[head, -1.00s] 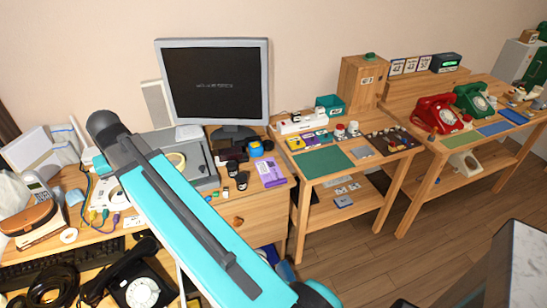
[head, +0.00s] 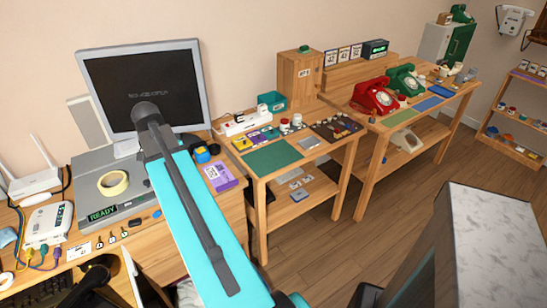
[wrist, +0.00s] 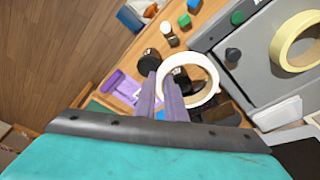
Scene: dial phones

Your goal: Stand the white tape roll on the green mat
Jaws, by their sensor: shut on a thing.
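The white tape roll (wrist: 212,92) shows as a white ring at my gripper (wrist: 167,82) in the wrist view. The two fingers are shut on the near side of its rim, and the roll is up off the surfaces below. The green mat (head: 274,158) lies flat and bare on the front left of the middle wooden table in the head view. My arm stands left of the mat in that view and hides the gripper and the roll.
A cream tape roll (head: 113,183) lies on the grey box (head: 97,208) on the left desk. Small jars (head: 291,123), a dark tray (head: 335,127) and a grey pad (head: 308,142) stand or lie around the mat.

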